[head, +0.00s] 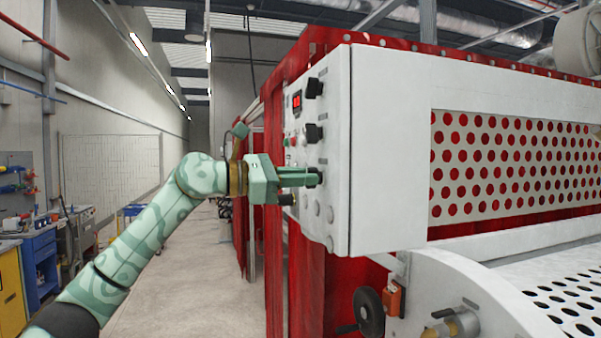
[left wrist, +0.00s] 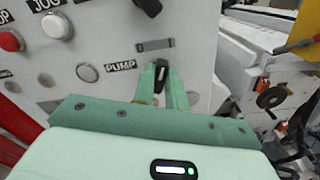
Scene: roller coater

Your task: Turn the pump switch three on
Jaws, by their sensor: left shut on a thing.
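The white control panel (head: 322,215) of the roller coater carries a column of black rotary knobs. My left gripper (head: 312,178) reaches its side face from the left, at the third black knob down. In the left wrist view my left gripper (left wrist: 165,82) has a finger on each side of that black knob (left wrist: 162,73) and is shut on it. The knob's pointer stands roughly upright in that view. A "PUMP" label (left wrist: 121,65) is just left of it; I cannot read any number. My right gripper is not in view.
Two more black knobs, an upper one (head: 315,87) and a middle one (head: 314,133), sit above, with a red display (head: 297,101). A red button (left wrist: 10,41) and silver button (left wrist: 87,73) are nearby.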

